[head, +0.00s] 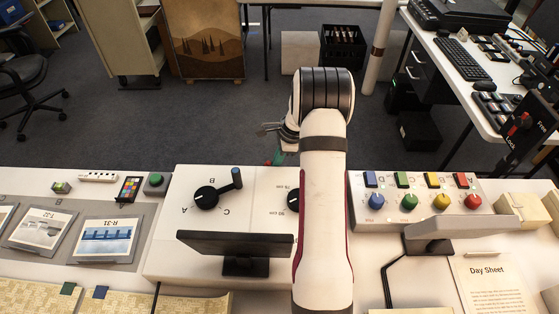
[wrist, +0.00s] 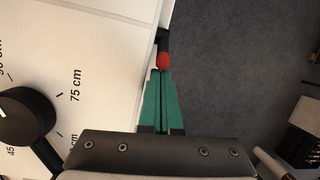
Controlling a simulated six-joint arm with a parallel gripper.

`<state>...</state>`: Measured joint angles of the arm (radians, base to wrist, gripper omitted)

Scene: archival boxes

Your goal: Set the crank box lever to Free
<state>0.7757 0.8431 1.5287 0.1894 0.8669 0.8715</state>
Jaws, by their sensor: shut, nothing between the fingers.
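A dark panel (head: 511,145) marked Free and Lock stands at the right edge of the head view. A red-tipped lever (head: 525,121) shows on it, between the two words. My gripper (head: 275,162) is far left of that panel, behind the white dial box, and partly hidden by my arm. In the wrist view my gripper (wrist: 163,77) has its green fingers together and empty. Their tips are at a red knob on a black stem (wrist: 163,58), beside the white box's edge. I cannot tell whether they touch it.
The white dial box (head: 170,240) carries a lettered dial with a lever (head: 218,191) and a centimetre dial (wrist: 28,116). A dark plate on a stand (head: 235,243) stands in front. Coloured knobs sit on a panel (head: 415,216) to the right.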

